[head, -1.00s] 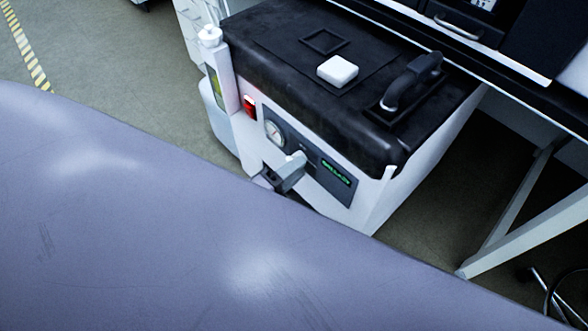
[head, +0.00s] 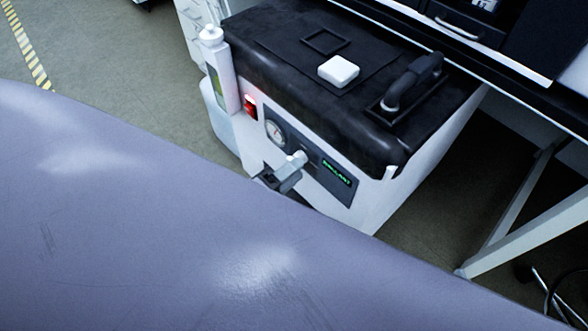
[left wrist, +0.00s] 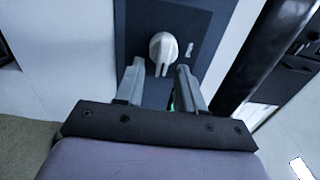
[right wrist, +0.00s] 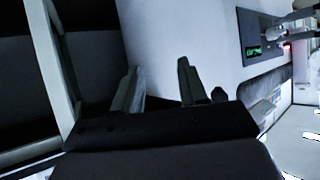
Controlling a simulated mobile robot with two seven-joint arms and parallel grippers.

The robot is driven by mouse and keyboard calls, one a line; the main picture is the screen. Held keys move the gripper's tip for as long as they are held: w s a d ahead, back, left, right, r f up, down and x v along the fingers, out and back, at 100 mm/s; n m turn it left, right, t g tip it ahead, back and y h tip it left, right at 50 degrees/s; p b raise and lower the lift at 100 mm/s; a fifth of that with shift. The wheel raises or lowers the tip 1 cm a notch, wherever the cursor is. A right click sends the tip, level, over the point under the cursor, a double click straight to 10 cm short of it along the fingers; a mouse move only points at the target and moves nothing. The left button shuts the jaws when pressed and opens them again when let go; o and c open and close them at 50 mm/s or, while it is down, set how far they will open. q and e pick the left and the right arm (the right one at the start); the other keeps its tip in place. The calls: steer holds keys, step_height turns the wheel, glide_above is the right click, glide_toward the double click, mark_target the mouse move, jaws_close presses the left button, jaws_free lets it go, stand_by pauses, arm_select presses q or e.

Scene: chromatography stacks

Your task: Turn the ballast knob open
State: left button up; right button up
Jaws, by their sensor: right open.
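The ballast knob (left wrist: 163,48) is white with a dark line on its face and sits on the pump's dark front panel (left wrist: 195,20). In the left wrist view it stands just beyond and between the tips of my left gripper (left wrist: 160,68). The fingers are apart, with gaps beside the knob. In the head view the left gripper (head: 284,176) is at the panel, below the pale knob (head: 297,158). My right gripper (right wrist: 157,78) is open and empty in the right wrist view, near the pump's white side (right wrist: 165,35).
The panel has a round gauge (head: 275,132) and a green-lit display (head: 337,172). A red switch (head: 250,107) is left of them. The black pump top (head: 270,40) carries a handle (head: 412,82) and a white block (head: 338,71). A bench leg (head: 510,215) stands right.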

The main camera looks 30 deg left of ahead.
arm_select(q)
steer(key=v, duration=0.6)
steer(key=shift+s+p, duration=0.2)
steer(key=shift+p, duration=0.25)
steer(key=shift+a, duration=0.15)
